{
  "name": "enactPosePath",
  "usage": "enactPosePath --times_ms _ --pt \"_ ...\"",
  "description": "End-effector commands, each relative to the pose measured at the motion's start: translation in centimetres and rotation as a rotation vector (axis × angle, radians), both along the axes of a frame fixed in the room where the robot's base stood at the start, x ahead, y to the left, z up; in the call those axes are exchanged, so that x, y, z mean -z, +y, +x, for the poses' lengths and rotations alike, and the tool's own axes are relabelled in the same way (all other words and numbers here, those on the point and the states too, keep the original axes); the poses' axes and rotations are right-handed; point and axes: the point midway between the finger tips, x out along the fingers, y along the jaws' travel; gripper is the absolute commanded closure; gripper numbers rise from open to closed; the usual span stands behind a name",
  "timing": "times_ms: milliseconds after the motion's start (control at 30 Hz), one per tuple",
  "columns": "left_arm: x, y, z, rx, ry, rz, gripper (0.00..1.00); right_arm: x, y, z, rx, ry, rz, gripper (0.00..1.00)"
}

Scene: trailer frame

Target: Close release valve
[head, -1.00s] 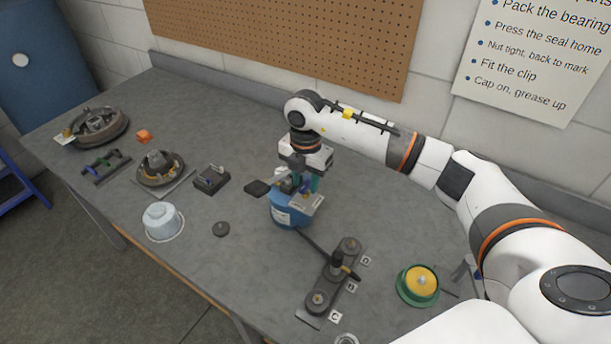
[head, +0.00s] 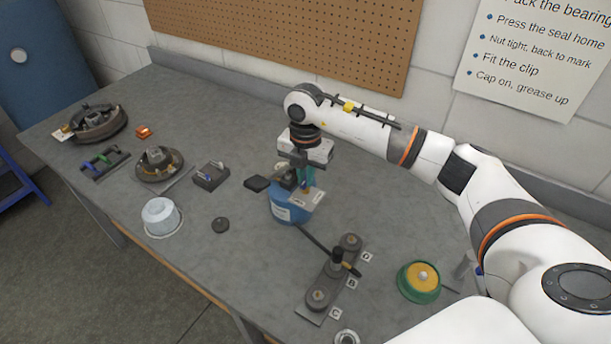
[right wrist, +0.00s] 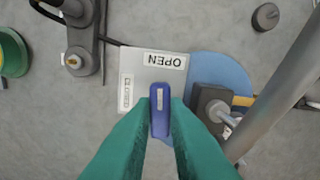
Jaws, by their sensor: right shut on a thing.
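The release valve's blue lever (right wrist: 160,110) is between the teal fingers of my right gripper (right wrist: 160,108), which is shut on it. In the right wrist view the lever points up, towards the OPEN label (right wrist: 165,61) on a pale plate (right wrist: 145,75). The CLOSED label (right wrist: 126,92) is on the plate's left side. The plate sits on a blue bottle-shaped unit (head: 283,211), on the bench below my right gripper (head: 306,181). In the head view the fingers partly hide the lever. My left gripper is not in view.
A dark-padded handle (head: 256,184) sticks out left of the blue unit. A grey bar with posts (head: 328,286) and a green-and-yellow round part (head: 419,281) stand in front and to the right. A white cap (head: 161,217) and hub parts (head: 159,165) lie left.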

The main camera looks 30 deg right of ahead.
Motion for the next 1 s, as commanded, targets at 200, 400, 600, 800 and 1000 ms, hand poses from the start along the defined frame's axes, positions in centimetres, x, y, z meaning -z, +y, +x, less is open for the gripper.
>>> enactPosePath --times_ms 200,400,600,800,1000 --pt "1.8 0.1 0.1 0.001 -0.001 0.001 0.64 0.2 0.0 0.1 -0.176 -0.004 0.001 1.0" --pt "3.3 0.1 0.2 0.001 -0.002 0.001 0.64 0.3 0.0 0.1 -0.367 -0.004 0.0 1.0" --pt "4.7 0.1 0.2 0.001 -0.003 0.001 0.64 0.2 -0.1 0.1 -0.557 -0.004 0.0 1.0" --pt "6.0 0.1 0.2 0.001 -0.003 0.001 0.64 0.2 0.0 0.1 -0.746 -0.005 0.0 1.0" --pt "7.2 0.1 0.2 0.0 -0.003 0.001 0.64 0.2 0.0 0.1 -0.936 -0.003 -0.001 1.0"
